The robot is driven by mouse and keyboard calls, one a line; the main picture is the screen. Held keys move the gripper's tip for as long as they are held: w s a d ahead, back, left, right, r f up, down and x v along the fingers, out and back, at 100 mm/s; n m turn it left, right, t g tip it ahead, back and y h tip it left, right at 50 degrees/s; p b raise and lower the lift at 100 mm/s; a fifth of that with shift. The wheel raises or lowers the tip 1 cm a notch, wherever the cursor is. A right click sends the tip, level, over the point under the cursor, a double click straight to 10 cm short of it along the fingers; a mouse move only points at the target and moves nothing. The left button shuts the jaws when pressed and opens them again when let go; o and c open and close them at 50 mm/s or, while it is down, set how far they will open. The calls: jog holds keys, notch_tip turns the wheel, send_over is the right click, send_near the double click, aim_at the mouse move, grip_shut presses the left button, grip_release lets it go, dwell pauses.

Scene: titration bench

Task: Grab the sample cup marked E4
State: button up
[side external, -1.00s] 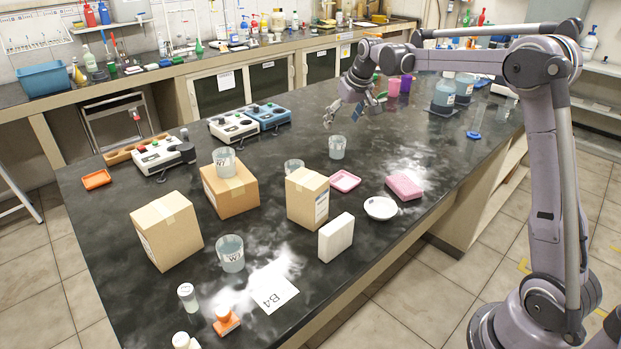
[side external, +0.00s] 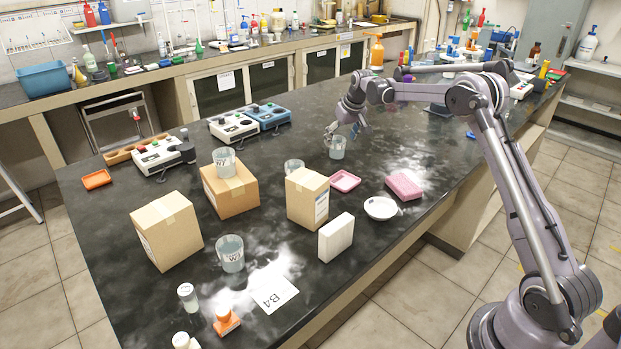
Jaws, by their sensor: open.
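Several clear cups stand on the black bench, and I cannot read E4 on any of them. One cup (side external: 337,149) stands upright right by my gripper (side external: 342,133), its marking not legible. My gripper is open, with its fingers low around or just behind the cup's rim; I cannot tell whether they touch it. A second cup (side external: 224,159) sits on a cardboard box, its dark lettering unclear. A third cup (side external: 231,255), with a W-like mark and liquid inside, stands nearer the front. Another cup (side external: 294,167) is partly hidden behind the tall box.
Cardboard boxes (side external: 166,232), (side external: 229,190) and (side external: 307,200) and a white block (side external: 336,237) stand left and in front. A pink tray (side external: 344,181), white bowl (side external: 380,208) and pink sponge-like block (side external: 404,186) lie nearby. A B4 sheet (side external: 274,288) lies flat in front.

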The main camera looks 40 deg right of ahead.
aim_at(337, 146)
jog(key=shift+x, duration=2.35)
jog(key=shift+w, duration=0.1)
jog(key=c, duration=1.3)
